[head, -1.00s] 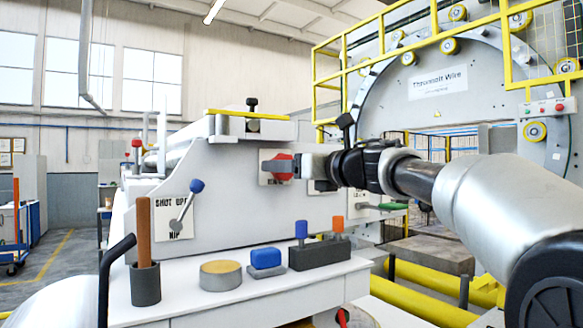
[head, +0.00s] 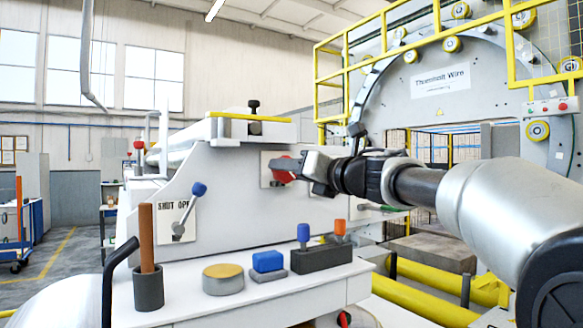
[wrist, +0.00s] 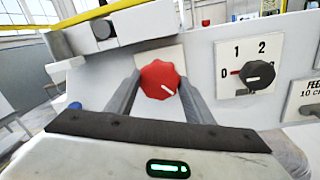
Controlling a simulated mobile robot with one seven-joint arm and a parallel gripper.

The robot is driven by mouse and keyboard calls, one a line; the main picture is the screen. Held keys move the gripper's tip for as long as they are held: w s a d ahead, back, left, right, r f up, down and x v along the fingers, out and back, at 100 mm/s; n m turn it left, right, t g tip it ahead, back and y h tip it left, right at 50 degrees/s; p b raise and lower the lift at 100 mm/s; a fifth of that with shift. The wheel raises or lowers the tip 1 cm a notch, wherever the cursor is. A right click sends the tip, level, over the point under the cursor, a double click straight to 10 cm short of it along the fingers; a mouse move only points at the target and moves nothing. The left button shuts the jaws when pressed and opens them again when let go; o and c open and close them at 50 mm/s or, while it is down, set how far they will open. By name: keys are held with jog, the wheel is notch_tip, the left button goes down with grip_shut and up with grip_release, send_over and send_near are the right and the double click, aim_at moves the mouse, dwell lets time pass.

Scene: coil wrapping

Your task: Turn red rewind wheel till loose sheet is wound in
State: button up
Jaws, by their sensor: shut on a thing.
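The red rewind wheel (wrist: 159,80) is a lobed knob with a white mark, set on a pale plate on the machine's front panel. In the wrist view its mark points to the lower right. My gripper (wrist: 157,88) has one finger on each side of the wheel and is shut on it. In the head view my gripper (head: 300,168) reaches in from the right and partly covers the wheel (head: 282,169). I cannot make out a loose sheet in either view.
A black dial (wrist: 257,75) marked 1 and 2 sits right of the wheel. A blue-knobbed lever (head: 188,210) is on the panel's left. The shelf below holds a cup with a brown stick (head: 148,290), a yellow-topped disc (head: 222,278), a blue block (head: 268,262) and a dark holder (head: 321,257).

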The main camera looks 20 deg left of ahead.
jog(key=m+t+p, duration=0.1)
jog(key=m+p, duration=0.2)
jog(key=m, duration=0.8)
jog(key=m+t+h+p, duration=0.1)
jog(key=m+p, duration=0.3)
jog(key=m, duration=0.7)
jog(key=shift+s+a+p, duration=0.15)
jog(key=shift+p, duration=0.15)
jog(key=shift+t, duration=0.3)
jog(key=o, duration=1)
jog(key=shift+o, duration=0.2)
jog(key=b+v, duration=0.1)
jog(key=v, duration=1.6)
jog(key=shift+s+b, duration=0.2)
jog(key=shift+b, duration=0.2)
